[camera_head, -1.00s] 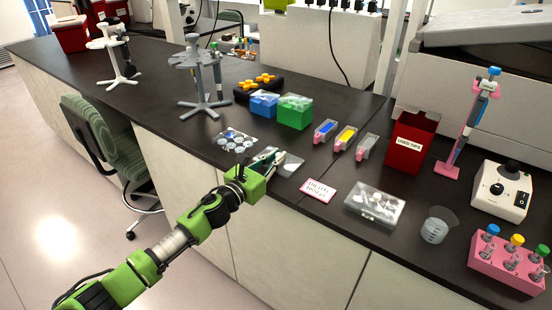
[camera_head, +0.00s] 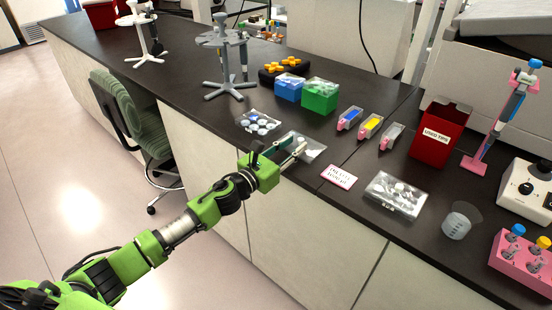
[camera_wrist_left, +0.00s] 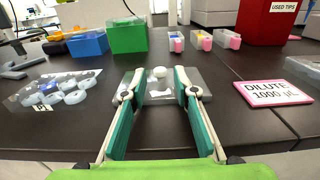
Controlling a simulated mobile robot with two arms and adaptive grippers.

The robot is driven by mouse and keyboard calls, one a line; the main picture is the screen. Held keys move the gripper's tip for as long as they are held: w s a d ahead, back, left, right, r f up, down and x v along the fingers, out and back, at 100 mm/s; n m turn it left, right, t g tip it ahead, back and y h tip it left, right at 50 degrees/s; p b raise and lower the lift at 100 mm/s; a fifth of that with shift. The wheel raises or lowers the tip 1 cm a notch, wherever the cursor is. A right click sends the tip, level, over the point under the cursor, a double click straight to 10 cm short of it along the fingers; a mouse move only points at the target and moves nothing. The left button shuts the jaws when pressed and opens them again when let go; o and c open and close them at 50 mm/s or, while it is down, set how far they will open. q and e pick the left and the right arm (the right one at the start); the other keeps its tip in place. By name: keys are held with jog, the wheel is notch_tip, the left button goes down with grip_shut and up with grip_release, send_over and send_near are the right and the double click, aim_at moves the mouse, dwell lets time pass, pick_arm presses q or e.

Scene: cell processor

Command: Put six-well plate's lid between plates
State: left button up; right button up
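A clear six-well plate (camera_head: 258,122) with several wells lies on the dark bench, at the left in the left wrist view (camera_wrist_left: 60,90). A flat clear lid-like piece (camera_head: 308,148) lies to its right, and it also shows beyond my fingers in the left wrist view (camera_wrist_left: 161,98). A second clear plate (camera_head: 396,193) with round wells lies further right, past the pink-edged card. My left gripper (camera_head: 290,149) is open at the bench's front edge, fingers low and pointing at the flat piece, apparently empty. Contact with it cannot be told. My right gripper is not in view.
The "DILUTE 1000 µL" card (camera_head: 339,176) lies between the flat piece and the second plate. Blue (camera_head: 289,87) and green (camera_head: 320,95) boxes stand behind. A red used-tips bin (camera_head: 438,134) and a beaker (camera_head: 460,221) stand right.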

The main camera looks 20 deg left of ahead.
aim_at(274, 161)
pick_arm(q)
jog(key=b+v, duration=0.1)
jog(key=v, duration=0.6)
jog(key=shift+s+a, duration=0.15)
jog(key=shift+s, duration=0.2)
jog(key=shift+s+a+r, duration=0.1)
jog(key=shift+s+a, duration=0.1)
jog(key=shift+s, duration=0.45)
